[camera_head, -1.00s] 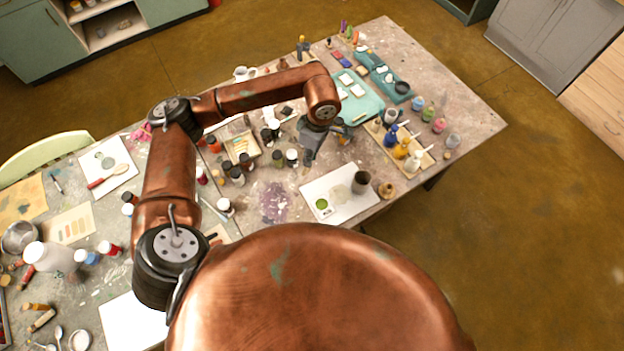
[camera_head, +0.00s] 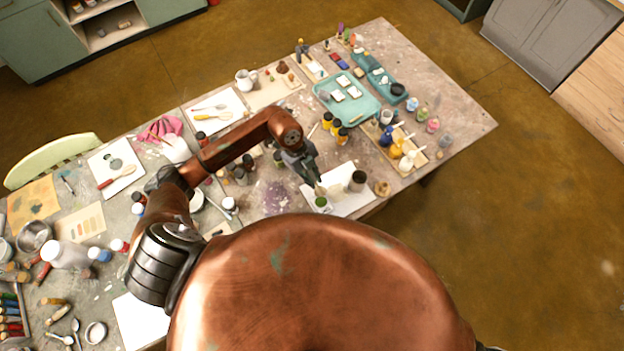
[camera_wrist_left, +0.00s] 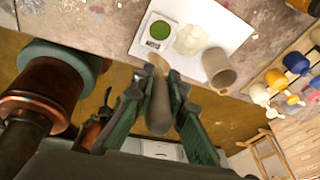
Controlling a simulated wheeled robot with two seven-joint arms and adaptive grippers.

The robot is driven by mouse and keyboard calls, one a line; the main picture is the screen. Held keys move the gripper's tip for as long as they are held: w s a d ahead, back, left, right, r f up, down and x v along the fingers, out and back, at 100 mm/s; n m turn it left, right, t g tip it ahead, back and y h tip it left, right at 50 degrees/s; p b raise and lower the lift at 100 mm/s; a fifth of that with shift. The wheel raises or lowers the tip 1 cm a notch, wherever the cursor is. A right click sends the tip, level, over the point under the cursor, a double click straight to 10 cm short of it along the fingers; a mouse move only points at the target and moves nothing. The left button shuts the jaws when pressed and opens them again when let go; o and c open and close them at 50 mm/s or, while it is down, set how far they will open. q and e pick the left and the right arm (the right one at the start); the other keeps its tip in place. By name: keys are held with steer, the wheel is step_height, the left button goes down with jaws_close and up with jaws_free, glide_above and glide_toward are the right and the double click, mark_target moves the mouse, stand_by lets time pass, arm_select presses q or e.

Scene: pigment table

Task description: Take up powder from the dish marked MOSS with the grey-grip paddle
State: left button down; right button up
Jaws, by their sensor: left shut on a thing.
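The dish with green powder (camera_wrist_left: 161,29) sits on a white sheet (camera_wrist_left: 140,49), with a small label on its near side too small to read. It also shows in the head view (camera_head: 321,202). My left gripper (camera_wrist_left: 159,92) is shut on the grey grip (camera_wrist_left: 159,110) of a paddle. The paddle's pale tan tip (camera_wrist_left: 157,61) points toward the dish and appears just short of it in the wrist view. In the head view my left gripper (camera_head: 313,180) is close beside the dish. The paddle's height above the sheet cannot be told.
A pale irregular patch (camera_wrist_left: 193,40) lies right of the dish on the sheet. A grey-brown cup (camera_wrist_left: 219,68) stands at its right. Farther right is a wooden tray (camera_head: 417,159) with several bottles. Dark jars (camera_head: 240,175) stand left of my gripper.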

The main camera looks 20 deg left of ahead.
arm_select(q)
steer(key=n, duration=0.1)
steer(key=n+t, duration=0.1)
steer(key=n, duration=0.2)
steer(key=shift+s+f+t+p, duration=0.3)
steer(key=shift+s+f+p, duration=0.05)
steer(key=shift+s+f, duration=0.05)
steer(key=shift+f+n, duration=0.2)
steer(key=shift+n, duration=0.4)
step_height(320, 180, down, 6)
steer(key=b, duration=0.6)
steer(key=shift+f, duration=0.2)
steer(key=shift+f+b, duration=0.35)
steer(key=shift+f, duration=0.15)
stand_by(0.3)
steer(key=shift+s+a+f+p, duration=0.1)
steer(key=shift+p, duration=0.2)
stand_by(1.4)
step_height(320, 180, up, 7)
steer(key=p, duration=0.6)
steer(key=shift+p, duration=0.35)
